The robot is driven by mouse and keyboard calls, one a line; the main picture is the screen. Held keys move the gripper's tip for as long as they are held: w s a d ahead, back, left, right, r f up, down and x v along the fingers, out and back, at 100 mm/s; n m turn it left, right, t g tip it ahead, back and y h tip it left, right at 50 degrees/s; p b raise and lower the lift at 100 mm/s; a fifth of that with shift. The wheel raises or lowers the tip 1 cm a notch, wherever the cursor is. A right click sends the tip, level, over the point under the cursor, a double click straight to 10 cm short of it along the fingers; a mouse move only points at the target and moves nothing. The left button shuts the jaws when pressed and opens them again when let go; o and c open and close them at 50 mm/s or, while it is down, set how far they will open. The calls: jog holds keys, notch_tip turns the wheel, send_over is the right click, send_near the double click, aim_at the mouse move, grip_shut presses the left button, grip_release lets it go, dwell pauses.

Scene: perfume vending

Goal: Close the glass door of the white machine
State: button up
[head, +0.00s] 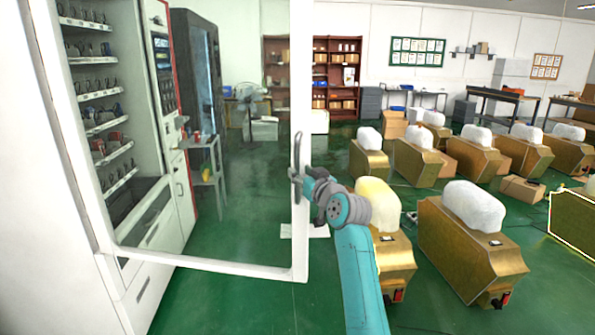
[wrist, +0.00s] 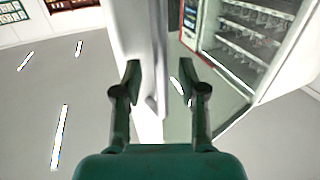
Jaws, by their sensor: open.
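The white machine (head: 155,254) stands at the left in the head view, with shelves of small goods inside. Its glass door (head: 302,90) stands wide open, its white frame reaching out from the machine's left side. A vertical handle (head: 297,150) is on the door's free edge. My gripper (head: 298,182) is at that edge, by the handle's lower part. In the wrist view my gripper (wrist: 160,75) has its fingers apart, with the door's white edge (wrist: 134,40) running up between them. I cannot tell whether a finger touches the door or handle.
Several gold-coloured units with white tops (head: 470,240) fill the floor at the right, the nearest close to my arm. A small grey table (head: 205,160) and a dark cabinet (head: 200,75) stand beyond the machine. Green floor (head: 245,225) shows clear through the door.

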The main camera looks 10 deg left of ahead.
jog(key=shift+x, duration=1.45)
grip_shut()
